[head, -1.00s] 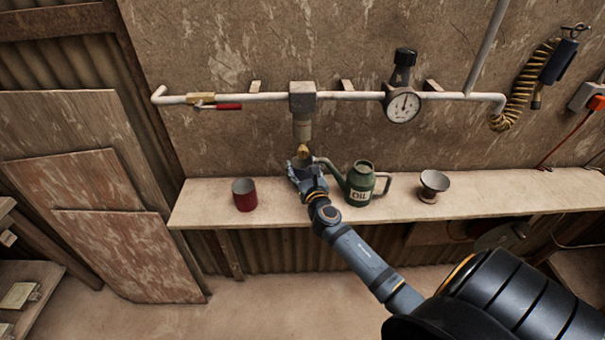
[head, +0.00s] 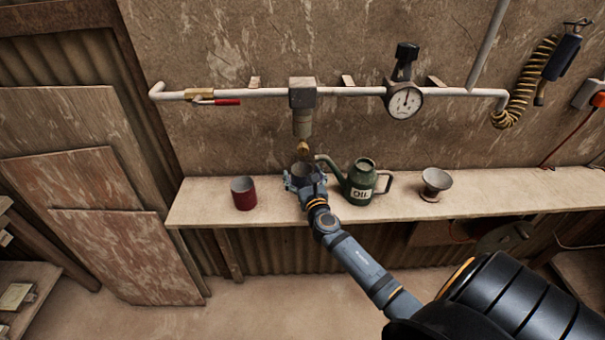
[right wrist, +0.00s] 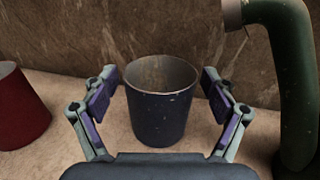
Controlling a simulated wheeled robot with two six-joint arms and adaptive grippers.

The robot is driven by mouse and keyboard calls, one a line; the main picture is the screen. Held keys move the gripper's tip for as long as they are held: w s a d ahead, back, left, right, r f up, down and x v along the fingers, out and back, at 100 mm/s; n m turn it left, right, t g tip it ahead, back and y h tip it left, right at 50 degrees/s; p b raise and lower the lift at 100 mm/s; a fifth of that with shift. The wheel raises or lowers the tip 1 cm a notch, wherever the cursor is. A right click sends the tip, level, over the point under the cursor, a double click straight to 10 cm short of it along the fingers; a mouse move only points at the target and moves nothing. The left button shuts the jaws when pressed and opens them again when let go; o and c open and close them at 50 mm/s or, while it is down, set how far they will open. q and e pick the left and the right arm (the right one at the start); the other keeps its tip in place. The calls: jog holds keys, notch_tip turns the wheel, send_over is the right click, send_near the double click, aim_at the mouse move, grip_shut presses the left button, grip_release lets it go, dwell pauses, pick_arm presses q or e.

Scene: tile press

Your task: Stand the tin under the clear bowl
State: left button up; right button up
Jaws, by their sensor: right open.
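A dark blue tin (right wrist: 160,115) appears to stand upright on the shelf in the right wrist view; its grey rim and inside (head: 303,170) show in the head view. The bowl (head: 302,122) hangs below a grey block on the wall pipe, with a brass tip (head: 304,148) at its lower end. In the head view the tin's mouth lies just below this tip. My right gripper (right wrist: 158,92) is open, one finger on each side of the tin, with gaps between fingers and tin. The fingers partly hide the tin in the head view. My left gripper is out of view.
A green oil can (head: 362,183) stands close to the right of my right gripper, its spout leaning toward the tin. A red tin (head: 243,194) stands to the left. A grey funnel-shaped cup (head: 435,182) stands farther right. The shelf (head: 205,200) is bare at its left end.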

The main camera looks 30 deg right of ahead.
jog(key=shift+s+r, duration=0.1)
jog(key=shift+r, duration=0.15)
jog(key=b+v, duration=0.1)
jog(key=v, duration=0.9)
jog(key=shift+s+a+f, duration=0.1)
jog(key=shift+s+f, duration=0.05)
jog(key=shift+s, duration=0.15)
jog(key=shift+s+a+b, duration=0.2)
jog(key=shift+s+b, duration=0.1)
jog(key=shift+s, duration=0.25)
